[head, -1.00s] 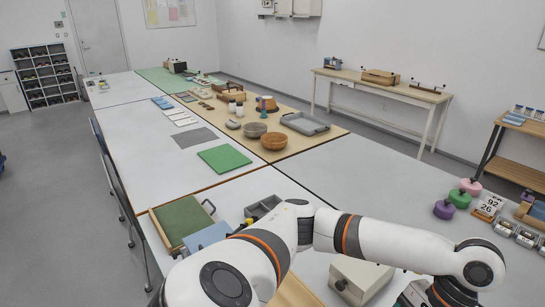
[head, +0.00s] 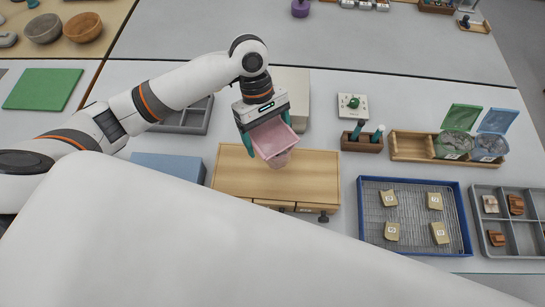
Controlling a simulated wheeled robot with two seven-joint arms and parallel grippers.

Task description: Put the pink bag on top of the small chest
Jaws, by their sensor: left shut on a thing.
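The pink bag (head: 276,140) hangs from my left gripper (head: 267,135), whose teal fingers are shut on it. The bag is tilted, with its lower end over the rear part of the small chest (head: 245,182). The chest is a light wooden box with a flat, bare top and drawers with dark knobs at its front. I cannot tell whether the bag touches the top or hangs just above it. My right gripper is not in view.
Right of the chest stand a tool block (head: 361,143), a wooden rack (head: 408,147) with a green bag (head: 458,130) and a blue bag (head: 493,135), and a blue-rimmed tray (head: 364,215) with several sherds. A blue box (head: 168,166) lies left of the chest.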

